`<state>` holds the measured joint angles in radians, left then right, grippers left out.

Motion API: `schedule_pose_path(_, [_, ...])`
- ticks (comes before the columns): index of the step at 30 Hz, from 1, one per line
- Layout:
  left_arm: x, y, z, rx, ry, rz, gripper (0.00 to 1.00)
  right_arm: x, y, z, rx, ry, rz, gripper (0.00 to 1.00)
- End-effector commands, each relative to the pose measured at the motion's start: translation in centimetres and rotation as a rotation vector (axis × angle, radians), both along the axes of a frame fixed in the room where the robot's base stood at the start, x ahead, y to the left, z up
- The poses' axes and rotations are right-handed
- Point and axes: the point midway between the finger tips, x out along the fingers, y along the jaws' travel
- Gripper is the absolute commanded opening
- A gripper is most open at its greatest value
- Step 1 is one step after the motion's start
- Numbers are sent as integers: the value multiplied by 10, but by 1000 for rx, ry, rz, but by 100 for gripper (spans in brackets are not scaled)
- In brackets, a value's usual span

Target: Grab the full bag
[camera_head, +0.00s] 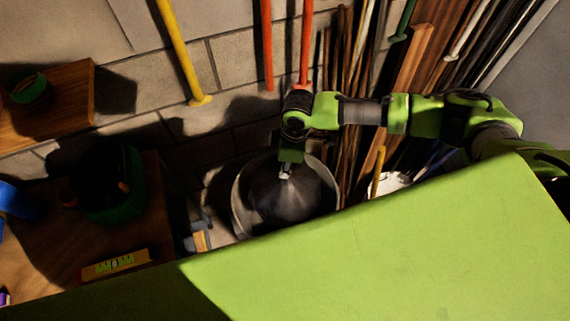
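A round grey bin (241,204) stands on the floor near the wall, with its lower front edge cut off from view. A dark grey bag (285,198) fills the inside of the bin and peaks near the middle. My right arm comes in from the right, and its gripper (286,172) points down at the top of the bag. The fingertips are small and dark here. I cannot tell whether they are open or shut, or whether they touch the bag. My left gripper is not in view.
A wooden table (50,240) at the left bears a dark green container (125,200) and a yellow level (115,264). A wooden shelf (70,105) is above it. Long poles and boards (410,80) lean on the wall behind my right arm. A white bucket (393,183) stands right of the bin.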

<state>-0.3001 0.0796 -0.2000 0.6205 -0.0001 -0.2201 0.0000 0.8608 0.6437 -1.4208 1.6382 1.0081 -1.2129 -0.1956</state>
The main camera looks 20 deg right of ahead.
Motion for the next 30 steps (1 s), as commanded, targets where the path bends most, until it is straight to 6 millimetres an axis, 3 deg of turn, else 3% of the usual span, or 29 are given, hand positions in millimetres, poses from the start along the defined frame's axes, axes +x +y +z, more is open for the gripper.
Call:
schedule_pose_path(12, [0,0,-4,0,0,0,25,3,1,36,4,-7,0,0])
schedule_pose_path(30, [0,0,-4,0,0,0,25,2,1,44,4,-7,0,0])
